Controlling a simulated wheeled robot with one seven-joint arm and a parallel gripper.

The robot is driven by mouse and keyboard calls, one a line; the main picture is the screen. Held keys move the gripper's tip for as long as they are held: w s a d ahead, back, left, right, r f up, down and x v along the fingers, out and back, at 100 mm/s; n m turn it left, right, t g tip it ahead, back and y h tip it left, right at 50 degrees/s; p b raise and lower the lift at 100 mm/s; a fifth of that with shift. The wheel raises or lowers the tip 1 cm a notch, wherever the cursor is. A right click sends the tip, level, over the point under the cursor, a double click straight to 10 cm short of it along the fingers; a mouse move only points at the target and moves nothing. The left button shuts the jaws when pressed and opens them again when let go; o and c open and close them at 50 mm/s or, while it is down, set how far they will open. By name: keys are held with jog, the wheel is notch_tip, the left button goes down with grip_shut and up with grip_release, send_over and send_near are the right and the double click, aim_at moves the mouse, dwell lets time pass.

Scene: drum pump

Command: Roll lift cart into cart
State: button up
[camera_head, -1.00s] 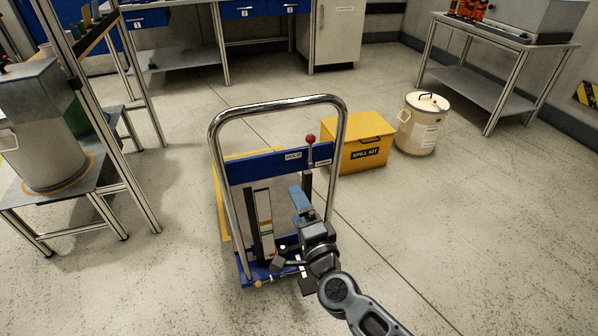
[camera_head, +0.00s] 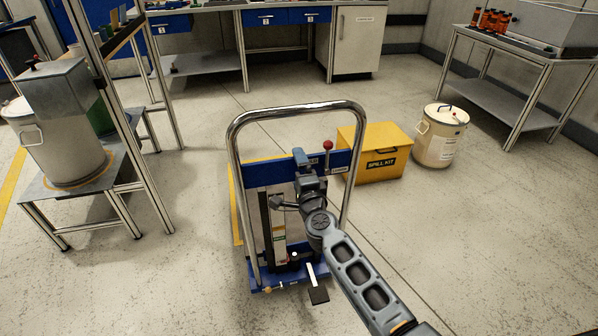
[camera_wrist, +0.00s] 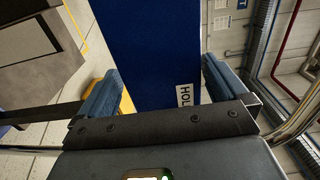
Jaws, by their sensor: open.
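The lift cart (camera_head: 263,174) stands upright on the floor in the middle of the head view, with a chrome hoop handle (camera_head: 295,106), a blue crossbar, a red-knobbed lever (camera_head: 328,146) and a blue base. My gripper (camera_head: 300,157) is at the blue crossbar, inside the handle hoop, left of the red knob. In the wrist view my gripper (camera_wrist: 163,82) is open, with the blue crossbar (camera_wrist: 150,40) and part of its "HOLD" label between the fingers. I cannot tell whether the fingers touch the bar. My arm hides part of the cart's right side.
A yellow spill kit box (camera_head: 374,165) and a cream lidded drum (camera_head: 440,138) stand behind the cart to the right. A metal-framed stand (camera_head: 122,188) with a steel vessel (camera_head: 62,150) is at left. Workbenches line the back. Floor around the cart's front is clear.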

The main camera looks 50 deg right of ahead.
jog(key=shift+x, duration=0.8)
jog(key=shift+c, duration=0.4)
jog(key=shift+s+f, duration=0.1)
jog(key=shift+f, duration=0.1)
jog(key=c, duration=1.7)
